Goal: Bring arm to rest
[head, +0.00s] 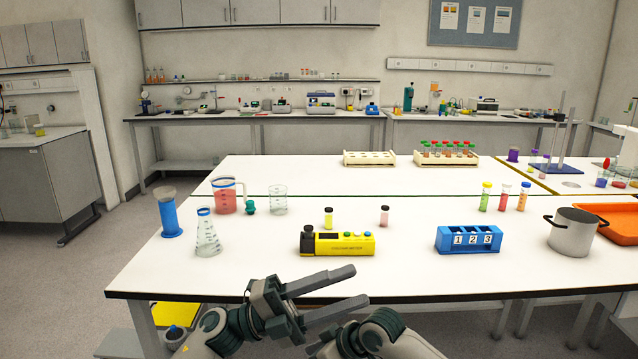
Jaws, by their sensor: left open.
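My left gripper (360,284) reaches in from the bottom left, in front of the near edge of the white table (400,282). Its two dark fingers point right, are spread apart and hold nothing.
At the left stand a blue cylinder (170,215), a conical flask (207,235), a pink-filled jug (226,196) and a beaker (278,200). Capped tubes (504,197), a metal pot (572,234) and an orange tray (618,222) stand at the right. The front strip of table is mostly clear.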

